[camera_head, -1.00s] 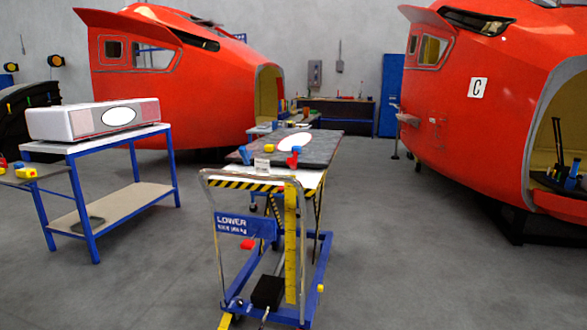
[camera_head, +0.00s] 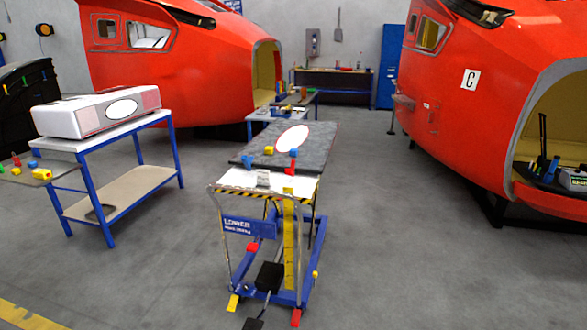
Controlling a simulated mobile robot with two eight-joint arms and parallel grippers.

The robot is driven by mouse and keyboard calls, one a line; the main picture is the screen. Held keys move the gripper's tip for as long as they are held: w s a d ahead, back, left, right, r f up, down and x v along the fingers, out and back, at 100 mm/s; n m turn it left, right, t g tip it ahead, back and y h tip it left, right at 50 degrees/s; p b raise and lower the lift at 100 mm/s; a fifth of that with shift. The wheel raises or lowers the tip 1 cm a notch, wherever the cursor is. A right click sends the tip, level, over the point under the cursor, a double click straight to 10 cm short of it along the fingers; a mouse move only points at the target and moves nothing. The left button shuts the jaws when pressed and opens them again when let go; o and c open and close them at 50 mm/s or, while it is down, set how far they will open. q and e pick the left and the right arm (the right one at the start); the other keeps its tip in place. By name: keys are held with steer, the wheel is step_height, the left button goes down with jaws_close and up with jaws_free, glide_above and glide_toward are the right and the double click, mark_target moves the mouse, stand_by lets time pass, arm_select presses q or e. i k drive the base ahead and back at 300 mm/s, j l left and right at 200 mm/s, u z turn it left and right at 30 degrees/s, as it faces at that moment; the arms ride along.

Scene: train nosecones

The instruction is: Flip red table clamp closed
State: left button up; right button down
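A small red clamp (camera_head: 291,167) sits at the right front edge of the dark panel (camera_head: 315,140) on the lift cart (camera_head: 259,229). Its top looks blue. It is too small to tell whether it is open or closed. A blue clamp (camera_head: 248,161) is at the panel's left front edge, and a yellow item (camera_head: 269,150) lies on the panel near it. Neither of my grippers is in view.
A blue-framed table (camera_head: 85,193) with a white box (camera_head: 97,111) stands at the left. Red nosecones stand at the back left (camera_head: 180,80) and right (camera_head: 480,90). The grey floor (camera_head: 400,260) right of the cart is clear.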

mark_target(290, 171)
steer(key=i+l+u, duration=0.2)
steer(key=i+l, duration=0.2)
steer(key=i, duration=0.45)
steer(key=i+l+u, duration=0.2)
steer(key=i+l, duration=0.35)
steer(key=i, duration=0.3)
steer(key=i+l+u, duration=0.2)
steer(key=i+l, duration=0.45)
steer(key=i, duration=0.15)
